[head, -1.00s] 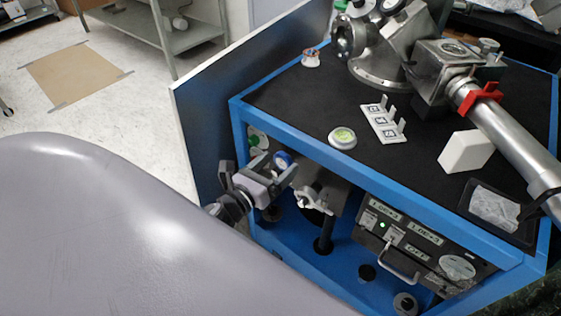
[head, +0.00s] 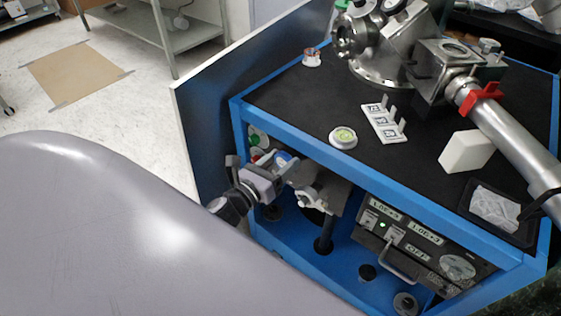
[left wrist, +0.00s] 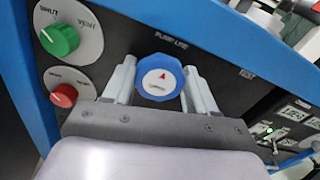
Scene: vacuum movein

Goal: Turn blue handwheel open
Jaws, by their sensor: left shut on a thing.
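The blue handwheel (left wrist: 158,77) has a white face with a red arrow and sits on the dark front panel under the words "PUMP LINE". It also shows in the head view (head: 282,159), partly hidden by my gripper. My left gripper (head: 284,164) reaches it from the front left. In the left wrist view the two fingers (left wrist: 158,88) stand on either side of the wheel and are shut on it. The red arrow points roughly up, a little to the right. My right gripper is not in view.
A green knob (left wrist: 60,40) and a red knob (left wrist: 62,96) sit left of the wheel on the same panel. The blue cart frame (head: 330,167) runs above the panel. A controller with a handle (head: 400,265) is at lower right. A white block (head: 466,152) lies on top.

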